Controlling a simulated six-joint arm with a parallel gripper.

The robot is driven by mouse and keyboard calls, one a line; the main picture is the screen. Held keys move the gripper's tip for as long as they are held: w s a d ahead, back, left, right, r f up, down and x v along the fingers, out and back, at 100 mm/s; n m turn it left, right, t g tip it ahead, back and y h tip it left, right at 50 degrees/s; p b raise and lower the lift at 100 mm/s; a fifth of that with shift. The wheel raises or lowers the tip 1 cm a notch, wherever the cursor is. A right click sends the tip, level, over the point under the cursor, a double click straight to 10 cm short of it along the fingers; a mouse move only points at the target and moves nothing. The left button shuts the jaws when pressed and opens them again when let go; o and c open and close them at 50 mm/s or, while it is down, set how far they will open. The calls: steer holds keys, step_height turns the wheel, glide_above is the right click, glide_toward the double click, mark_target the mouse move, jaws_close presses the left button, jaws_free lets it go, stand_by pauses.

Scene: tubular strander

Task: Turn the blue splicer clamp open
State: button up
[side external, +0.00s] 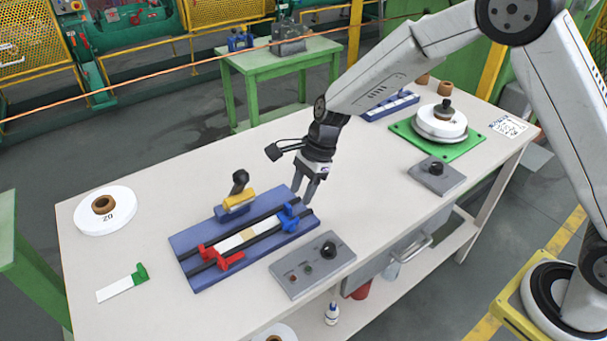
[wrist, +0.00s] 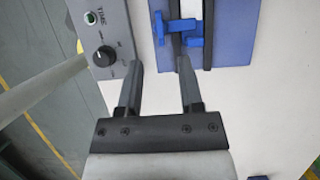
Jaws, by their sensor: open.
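The blue splicer clamp (side external: 289,216) sits at the right end of the blue splicer plate (side external: 196,278), on its dark rails. In the wrist view the clamp (wrist: 182,27) is at top centre, with a crossbar and a lower block beside the white strip. Whether it is latched is unclear. My gripper (side external: 308,194) is open and empty, pointing down over the plate's right end. In the wrist view my gripper (wrist: 160,66) has its right finger just below the clamp and its left finger beside the control box; contact cannot be told. A red clamp (side external: 222,257) stands at the plate's left end.
A grey control box (side external: 312,264) with a knob lies in front of the plate. A yellow block with a black-knobbed handle (side external: 239,190) stands behind it. A white spool (side external: 105,209) and a green-ended strip (side external: 122,287) lie left. A green plate with a reel (side external: 440,128) is right.

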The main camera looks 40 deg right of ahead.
mark_target(291, 220)
steer(key=shift+x, duration=3.85)
jaws_close()
